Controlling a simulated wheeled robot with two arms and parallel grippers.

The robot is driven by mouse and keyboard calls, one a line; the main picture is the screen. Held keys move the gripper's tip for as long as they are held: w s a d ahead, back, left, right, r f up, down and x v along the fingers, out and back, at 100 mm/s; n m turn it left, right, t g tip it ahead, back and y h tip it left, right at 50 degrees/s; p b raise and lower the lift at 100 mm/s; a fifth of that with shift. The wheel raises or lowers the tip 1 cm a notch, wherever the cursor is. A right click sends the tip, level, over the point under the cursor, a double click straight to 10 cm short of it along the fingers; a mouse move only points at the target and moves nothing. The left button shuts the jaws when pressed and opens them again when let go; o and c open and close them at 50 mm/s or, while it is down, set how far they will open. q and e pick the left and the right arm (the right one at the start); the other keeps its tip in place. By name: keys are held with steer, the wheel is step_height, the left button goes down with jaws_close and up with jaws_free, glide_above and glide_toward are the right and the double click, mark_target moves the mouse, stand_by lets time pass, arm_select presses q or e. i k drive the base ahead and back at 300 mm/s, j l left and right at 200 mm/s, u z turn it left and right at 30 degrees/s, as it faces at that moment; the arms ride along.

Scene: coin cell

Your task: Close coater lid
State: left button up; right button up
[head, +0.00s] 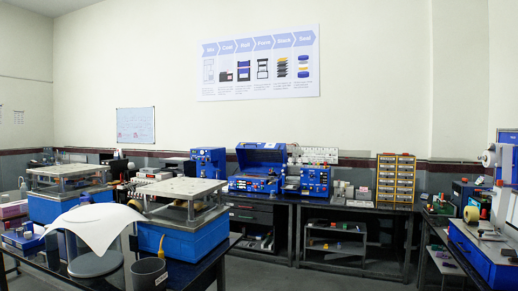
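A blue machine that looks like the coater (255,184) stands on the dark bench along the back wall, near the middle of the head view. Its blue lid (262,157) is raised, tilted up at the back, with a dark inner face toward me. The machine is far off and its small parts are hard to make out. Neither of my grippers is in view.
Blue machines with metal plates (182,240) stand on a near table at left, with a draped white sheet (92,224) and a dark cup (149,273). Yellow drawer units (396,178) sit right of the coater. Another bench (482,250) is at right. Floor between is clear.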

mark_target(257, 158)
steer(key=i+l+z, duration=0.1)
steer(key=i+z, duration=0.15)
steer(key=i, duration=0.25)
steer(key=i+z, duration=0.25)
steer(key=i, duration=0.25)
steer(key=i+z, duration=0.25)
steer(key=i, duration=2.3)
steer(key=i+j+u, duration=0.1)
steer(key=i+u, duration=0.2)
steer(key=i, duration=0.25)
steer(key=i+u, duration=0.25)
steer(key=i, duration=0.25)
steer(key=i+l+u, duration=0.3)
steer(key=i, duration=0.25)
steer(key=i+l+u, duration=0.15)
steer(key=i+u, duration=0.15)
steer(key=i, duration=0.2)
steer(key=i+j+u, duration=0.15)
steer(key=i+u, duration=0.25)
steer(key=i, duration=0.15)
steer(key=i+u, duration=0.4)
steer(key=i+l+u, duration=0.25)
steer(key=i+u, duration=0.15)
steer(key=i, duration=0.2)
steer(key=i+j+z, duration=0.2)
steer(key=i, duration=0.3)
steer(key=i+j+z, duration=0.2)
steer(key=i, duration=0.35)
steer(key=j, duration=0.1)
